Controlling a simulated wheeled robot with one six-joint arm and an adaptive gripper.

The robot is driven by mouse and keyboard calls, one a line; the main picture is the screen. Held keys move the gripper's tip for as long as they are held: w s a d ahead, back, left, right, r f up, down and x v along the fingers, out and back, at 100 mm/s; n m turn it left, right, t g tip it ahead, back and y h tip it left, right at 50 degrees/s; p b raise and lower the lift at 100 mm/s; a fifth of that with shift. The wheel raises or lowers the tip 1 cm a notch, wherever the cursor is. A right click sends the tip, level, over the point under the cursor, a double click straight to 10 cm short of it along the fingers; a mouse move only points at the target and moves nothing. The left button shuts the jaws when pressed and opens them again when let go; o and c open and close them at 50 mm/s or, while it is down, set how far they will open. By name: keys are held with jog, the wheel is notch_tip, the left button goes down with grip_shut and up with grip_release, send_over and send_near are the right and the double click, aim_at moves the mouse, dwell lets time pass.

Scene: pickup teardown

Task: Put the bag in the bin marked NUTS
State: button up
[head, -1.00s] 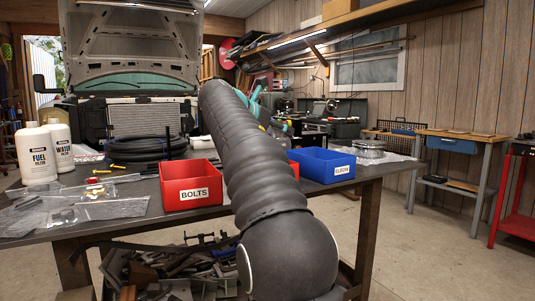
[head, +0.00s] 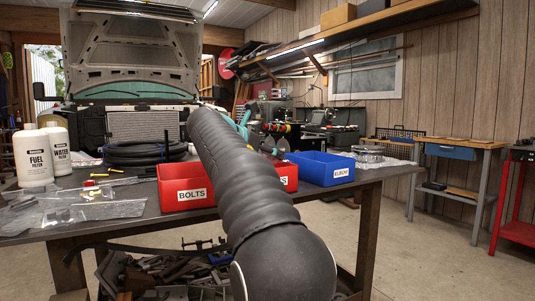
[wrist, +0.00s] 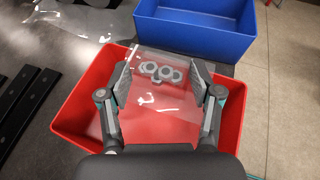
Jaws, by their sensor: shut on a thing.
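My gripper (wrist: 164,66) is shut on a clear plastic bag (wrist: 160,102) with several grey ring-shaped pieces in it. The bag spans between the two fingers. In the wrist view the gripper and bag are over a red bin (wrist: 75,118); how far above or inside it they are is hard to tell. In the head view this red bin (head: 291,172) shows beside my arm, between the BOLTS bin and the blue bin. My arm covers most of it, and its label cannot be read. The bag is not clear in the head view.
A red bin marked BOLTS (head: 184,184) stands left of my arm. A blue bin marked ELBOW (head: 322,167) stands right, close to the middle red bin.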

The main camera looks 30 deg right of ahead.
jog(key=o, duration=1.2)
jog(key=shift+f, duration=0.1)
jog(key=shift+c, duration=0.2)
jog(key=shift+r, duration=0.2)
jog(key=shift+s+a+r, duration=0.1)
jog(key=shift+a+r, duration=0.1)
jog(key=shift+a, duration=0.1)
jog(key=p+v, duration=0.1)
jog(key=v, duration=1)
jog(key=shift+a+p, duration=0.15)
jog(key=shift+p, duration=0.2)
jog(key=shift+s, duration=0.1)
